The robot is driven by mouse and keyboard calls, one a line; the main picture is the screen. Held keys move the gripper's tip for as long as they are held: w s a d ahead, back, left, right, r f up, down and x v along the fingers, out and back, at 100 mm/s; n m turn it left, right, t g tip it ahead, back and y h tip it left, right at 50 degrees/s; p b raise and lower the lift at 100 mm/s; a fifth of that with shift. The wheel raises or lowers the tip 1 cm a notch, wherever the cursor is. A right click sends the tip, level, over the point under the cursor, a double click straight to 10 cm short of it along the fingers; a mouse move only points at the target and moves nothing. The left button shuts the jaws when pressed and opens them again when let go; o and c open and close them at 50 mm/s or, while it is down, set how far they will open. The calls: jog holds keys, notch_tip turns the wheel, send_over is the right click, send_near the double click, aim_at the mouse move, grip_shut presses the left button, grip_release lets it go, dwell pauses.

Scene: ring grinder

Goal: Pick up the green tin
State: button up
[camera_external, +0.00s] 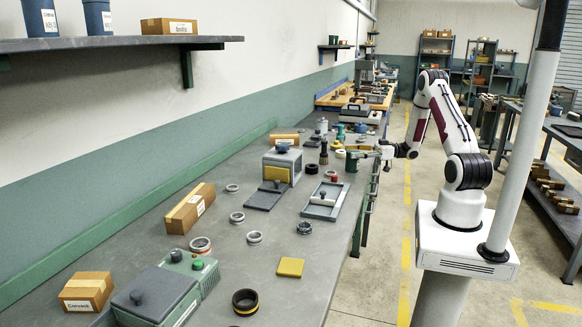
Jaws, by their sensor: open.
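A small dark green tin (351,163) stands upright on the grey workbench (265,212), toward the far right edge. My gripper (364,154) reaches in level from the right, with its fingers pointing left toward the tin. The fingertips are at or very near the tin's right side. The jaws are open. They are too small here to tell whether they are around the tin or just beside it, or whether they touch it.
A grey tray (325,200) lies nearer than the tin, with a red-topped piece (334,176) between. A grey box (283,163), dark rings (311,168) and pale rings (232,188) stand left. Bottles and tins crowd behind. The aisle right of the bench is clear.

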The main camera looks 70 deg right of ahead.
dwell(0.4)
jog(key=c, duration=1.4)
jog(key=shift+o, duration=0.2)
jog(key=shift+r, duration=0.15)
jog(key=shift+r, duration=4.85)
